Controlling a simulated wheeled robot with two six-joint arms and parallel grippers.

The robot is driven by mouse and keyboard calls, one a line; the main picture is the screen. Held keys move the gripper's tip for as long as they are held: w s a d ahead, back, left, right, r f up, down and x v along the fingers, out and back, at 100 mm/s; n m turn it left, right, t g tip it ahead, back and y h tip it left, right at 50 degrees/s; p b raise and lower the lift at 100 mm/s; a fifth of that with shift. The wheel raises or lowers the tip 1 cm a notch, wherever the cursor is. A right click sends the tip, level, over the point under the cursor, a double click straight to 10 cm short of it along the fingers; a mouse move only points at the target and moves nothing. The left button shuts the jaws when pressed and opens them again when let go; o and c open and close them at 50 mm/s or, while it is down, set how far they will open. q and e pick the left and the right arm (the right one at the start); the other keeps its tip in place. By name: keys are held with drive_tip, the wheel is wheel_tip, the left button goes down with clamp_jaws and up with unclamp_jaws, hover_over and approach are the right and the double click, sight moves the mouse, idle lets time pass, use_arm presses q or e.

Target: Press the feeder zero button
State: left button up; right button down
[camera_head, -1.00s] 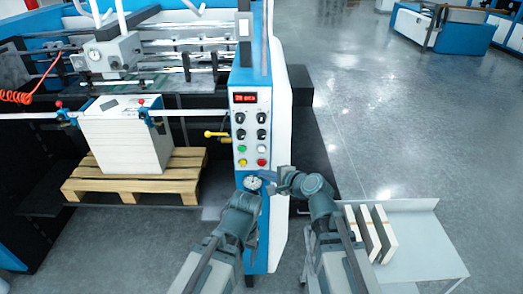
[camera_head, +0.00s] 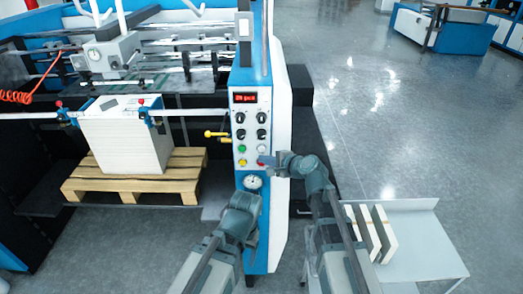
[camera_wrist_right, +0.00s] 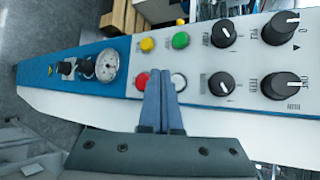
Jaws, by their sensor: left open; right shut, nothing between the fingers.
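The control panel (camera_head: 251,130) on the blue machine column carries several round buttons. In the right wrist view I see a yellow button (camera_wrist_right: 147,45), a green one (camera_wrist_right: 181,41), a red one (camera_wrist_right: 141,80) and a white one (camera_wrist_right: 179,82). I cannot read which is labelled feeder zero. My right gripper (camera_wrist_right: 160,75) is shut and empty, its tips over the panel between the red and white buttons and partly covering both; contact cannot be told. In the head view it reaches the panel's lower right edge (camera_head: 267,160). My left gripper (camera_head: 247,193) is lower, near the gauge, its fingers hard to make out.
Black knobs (camera_wrist_right: 222,33) sit beside the buttons, and a red display (camera_head: 244,98) is above. A gauge (camera_head: 253,182) is below the panel. A paper stack (camera_head: 125,140) stands on a pallet (camera_head: 100,190) at left. A side table (camera_head: 430,250) with upright boards is at right.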

drive_tip(key=shift+w, duration=0.85)
drive_tip(key=shift+w, duration=0.1)
idle(1.3)
drive_tip(key=shift+w, duration=0.35)
drive_tip(key=shift+w, duration=0.4)
idle(0.7)
drive_tip(key=shift+s, duration=0.85)
drive_tip(key=s, duration=0.5)
idle(0.4)
